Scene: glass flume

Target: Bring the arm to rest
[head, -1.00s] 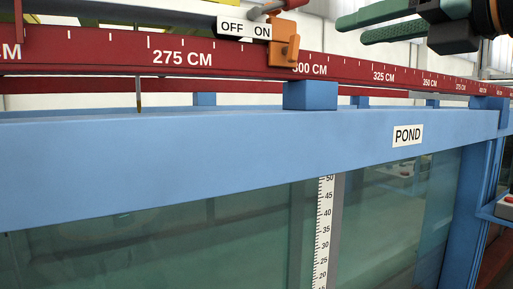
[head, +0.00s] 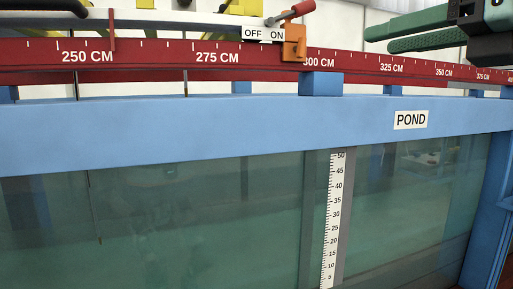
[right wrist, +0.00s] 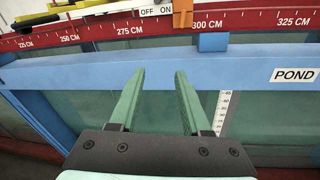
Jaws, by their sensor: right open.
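My right gripper (head: 378,39) is at the upper right of the head view, with two green fingers apart and nothing between them. In the right wrist view the same gripper (right wrist: 160,72) points at the blue beam, its fingers spread and empty. A small lever with a red grip (head: 301,9) sits on an orange bracket (head: 294,42) beside an OFF/ON label (head: 263,33). In the head view the gripper is to the right of the lever, apart from it. The lever's red grip leans right. My left gripper is not in view.
A red rail (head: 150,58) with centimetre marks runs above the blue beam (head: 200,125) of the glass flume. The beam carries a POND label (head: 411,120) and a blue block (head: 321,84). A white scale (head: 333,220) stands upright at the glass.

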